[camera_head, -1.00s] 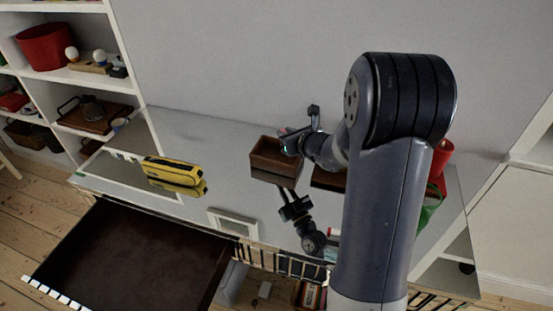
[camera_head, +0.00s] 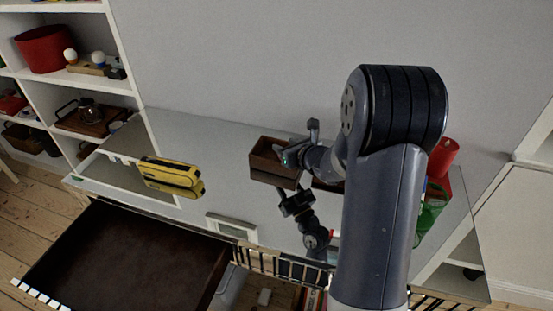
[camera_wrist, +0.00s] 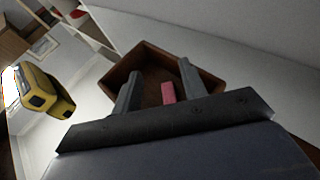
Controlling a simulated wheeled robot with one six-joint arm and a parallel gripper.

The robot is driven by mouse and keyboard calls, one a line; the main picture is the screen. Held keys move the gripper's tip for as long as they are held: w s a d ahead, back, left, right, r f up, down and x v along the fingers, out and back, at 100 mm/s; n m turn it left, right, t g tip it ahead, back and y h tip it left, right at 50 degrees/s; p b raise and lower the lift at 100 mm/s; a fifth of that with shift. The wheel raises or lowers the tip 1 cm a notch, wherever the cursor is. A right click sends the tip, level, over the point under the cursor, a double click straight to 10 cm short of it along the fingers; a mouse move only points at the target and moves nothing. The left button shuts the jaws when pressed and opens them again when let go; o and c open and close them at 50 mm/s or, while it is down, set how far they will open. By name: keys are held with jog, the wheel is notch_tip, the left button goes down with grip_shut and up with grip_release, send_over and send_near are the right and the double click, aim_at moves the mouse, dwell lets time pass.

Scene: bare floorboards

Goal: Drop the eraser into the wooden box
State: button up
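The wooden box (camera_head: 266,174) stands on the glossy tabletop in the head view, and it also shows in the wrist view (camera_wrist: 150,58). My gripper (camera_head: 288,156) is over the box, at its right side in the head view. In the wrist view my gripper's two fingers (camera_wrist: 158,88) are spread wide over the box opening. The pink eraser (camera_wrist: 168,92) shows between them, within the box outline and nearer the right finger, with gaps on both sides. Its near end is hidden by my gripper. I cannot tell whether it rests on the box floor. The head view does not show it.
A yellow-black case (camera_head: 172,176) lies left of the box. A red cup (camera_head: 443,156) and a green item (camera_head: 430,208) are at the right, beyond my arm. An open drawer (camera_head: 125,260) juts out at front left. The tabletop between case and box is clear.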

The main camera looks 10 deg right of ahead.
jog(key=v, duration=1.1)
jog(key=shift+w+f, duration=0.1)
jog(key=shift+w, duration=0.05)
jog(key=x, duration=1)
jog(key=shift+a, duration=0.1)
jog(key=r+p, duration=0.2)
jog(key=shift+w+r, duration=0.25)
jog(key=shift+r, duration=0.05)
jog(key=shift+r+p, duration=0.35)
jog(key=shift+r, duration=0.15)
jog(key=shift+f, duration=0.15)
